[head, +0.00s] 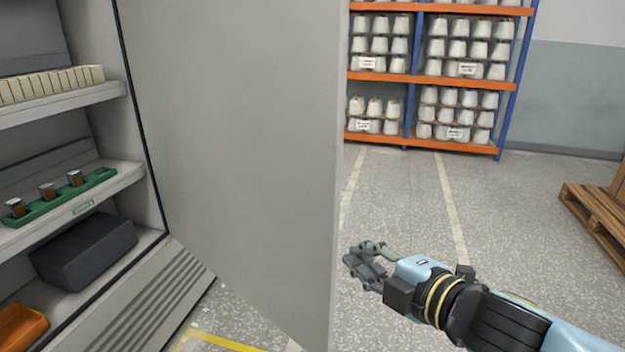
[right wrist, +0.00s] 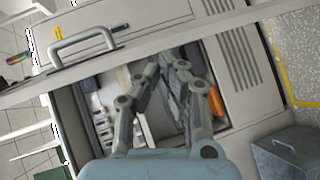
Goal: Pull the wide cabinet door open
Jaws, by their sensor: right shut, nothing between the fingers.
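The wide cabinet door (head: 230,130) is a plain grey panel, standing swung out from the cabinet (head: 140,215), whose shelves lie open to view on the left. In the right wrist view a grey bar handle (right wrist: 85,42) sits on the door near its edge. My right gripper (head: 362,256) is shut and empty, just right of the door's free edge in the head view. In the right wrist view its fingers (right wrist: 168,64) reach toward the door edge, away from the handle; whether they touch the door I cannot tell. My left gripper is not in view.
The cabinet shelves hold a green tray (head: 100,178) of small spools, a dark box (head: 85,250) and an orange bin (head: 22,325). A rack (head: 430,78) of white cones stands behind. A wooden pallet (head: 598,215) lies right. The floor between is clear.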

